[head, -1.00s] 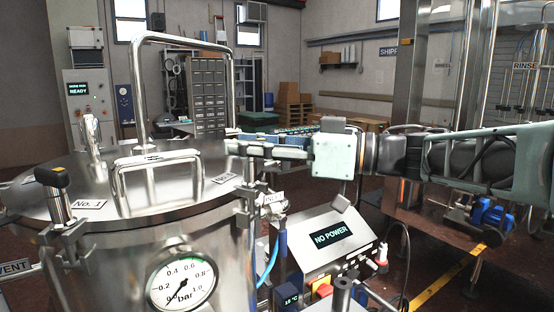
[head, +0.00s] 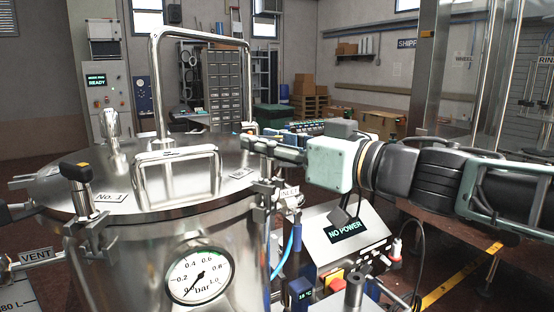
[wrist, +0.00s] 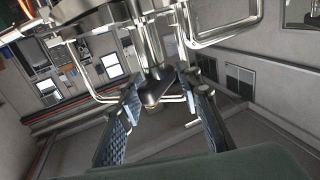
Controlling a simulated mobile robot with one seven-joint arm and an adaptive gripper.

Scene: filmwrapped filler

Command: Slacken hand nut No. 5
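The steel vessel's round lid (head: 130,185) fills the left of the head view. A hand nut with a black crossbar (head: 77,170) stands at its near left edge by a label reading No. 1 (head: 110,197). My gripper (head: 247,145) reaches in from the right, level, just above the lid's right edge. In the wrist view my gripper (wrist: 162,90) has its two fingers apart. A dark hand nut (wrist: 153,92) on a steel stem lies between the fingertips, with no clear contact. Its number does not show; the lid label (head: 240,173) near the gripper is unreadable.
A tall bent handle (head: 200,33) and a lower bar handle (head: 178,155) rise from the lid, left of my gripper. A pressure gauge (head: 200,276) is on the vessel's front. A control box reading NO POWER (head: 345,240) stands below my arm.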

